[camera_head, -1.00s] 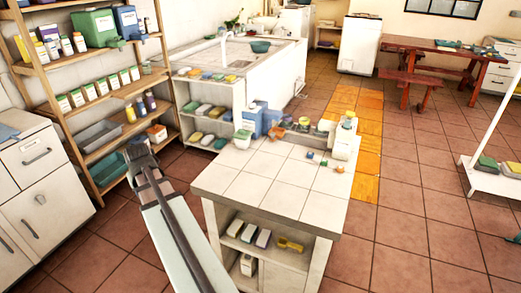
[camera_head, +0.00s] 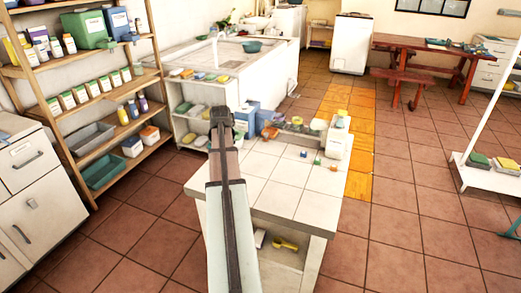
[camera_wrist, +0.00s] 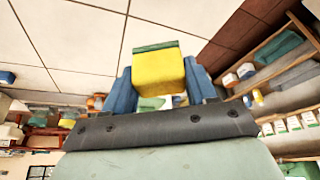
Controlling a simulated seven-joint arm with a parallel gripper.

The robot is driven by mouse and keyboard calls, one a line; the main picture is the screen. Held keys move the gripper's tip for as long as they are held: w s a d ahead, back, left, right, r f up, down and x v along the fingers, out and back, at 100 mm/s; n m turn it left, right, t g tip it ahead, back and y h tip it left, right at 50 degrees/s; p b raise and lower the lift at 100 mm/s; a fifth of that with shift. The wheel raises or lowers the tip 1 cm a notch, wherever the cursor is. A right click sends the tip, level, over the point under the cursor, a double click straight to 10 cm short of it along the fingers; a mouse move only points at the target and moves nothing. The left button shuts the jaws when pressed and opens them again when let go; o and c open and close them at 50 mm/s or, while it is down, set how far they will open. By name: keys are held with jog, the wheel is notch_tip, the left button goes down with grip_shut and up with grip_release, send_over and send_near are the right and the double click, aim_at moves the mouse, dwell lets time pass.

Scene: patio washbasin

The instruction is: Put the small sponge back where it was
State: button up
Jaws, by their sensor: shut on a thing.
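The small sponge (camera_wrist: 158,72), yellow with a green layer on one face, sits between the two blue fingers of my gripper in the wrist view. My gripper (camera_head: 221,116) is shut on it. In the head view my gripper is seen from behind, over the back left part of the white tiled table (camera_head: 290,198), near the low basin shelf. The held sponge is hidden there by my gripper. Several other sponges (camera_head: 200,76) lie along the ledge of the white basin, and more sit on the shelf (camera_head: 178,122) below it.
A row of bowls, blue boxes and other small things (camera_head: 297,127) stands at the table's back edge. A white container (camera_head: 338,137) stands at its back right, with small coloured pieces nearby. The table's middle is clear. A wooden rack (camera_head: 97,145) stands at the left.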

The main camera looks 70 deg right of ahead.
jog(key=s+d+r+m+g, duration=0.15)
jog(key=s+d, duration=0.25)
jog(key=d, duration=0.6)
jog(key=s+d+r+m, duration=0.1)
jog(key=s+d+m, duration=0.2)
jog(key=d, duration=0.7)
jog(key=shift+m+g+h, duration=0.3)
jog(key=shift+m+g, duration=0.15)
jog(key=shift+m, duration=0.4)
jog(key=shift+s+d+f, duration=0.15)
jog(key=shift+f, duration=2.3)
jog(key=shift+s+d+f, duration=0.15)
jog(key=shift+f, duration=2.3)
jog(key=shift+f, duration=0.15)
jog(key=o, duration=1)
jog(key=v, duration=1.2)
